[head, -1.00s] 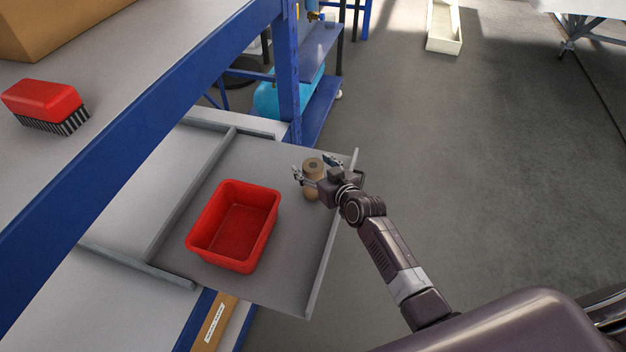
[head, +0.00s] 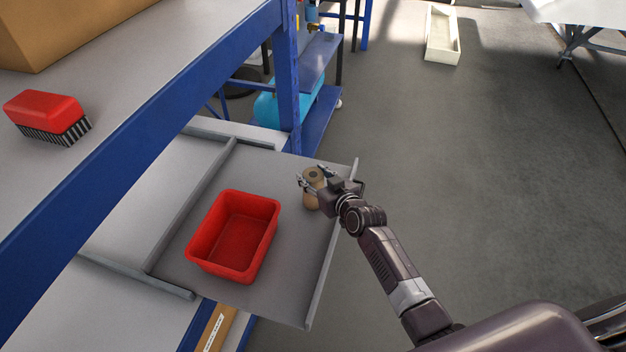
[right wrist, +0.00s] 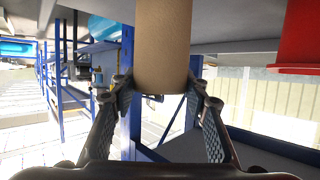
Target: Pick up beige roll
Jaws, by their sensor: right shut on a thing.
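The beige roll (head: 312,201) stands upright at the far right corner of the open drawer (head: 285,290) in the head view. My right gripper (head: 314,178) reaches in from the right with its fingers on both sides of the roll. In the right wrist view the roll (right wrist: 162,50) sits between the two fingertips (right wrist: 164,84), and the gripper is shut on it. Part of the roll is hidden behind a finger in the head view. My left gripper is not in view.
A red bin (head: 233,237) stands in the drawer, left of the roll. The drawer's raised right edge (head: 330,262) runs below my right arm. A red brush (head: 46,116) and a cardboard box (head: 70,25) are on the bench top. Open floor lies to the right.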

